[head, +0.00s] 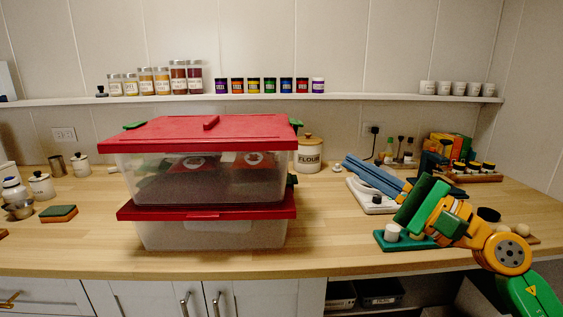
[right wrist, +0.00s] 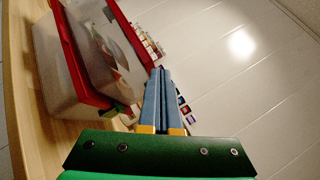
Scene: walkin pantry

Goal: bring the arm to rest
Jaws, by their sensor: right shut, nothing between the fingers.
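My right arm comes in from the lower right in the head view, with orange and green links. My right gripper (head: 349,163) points left and slightly up, above the right part of the counter. Its long blue fingers lie together, shut and empty. In the right wrist view the fingers (right wrist: 157,75) also lie side by side with nothing between them. The fingers are in front of a white appliance (head: 371,196) in the head view. I cannot see my left gripper.
Two stacked clear bins with red lids (head: 258,131) stand left of my right gripper. A flour canister (head: 308,155) stands behind. A green tray (head: 411,242) lies below the right arm. A shelf (head: 370,97) holds several jars. The front middle counter is clear.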

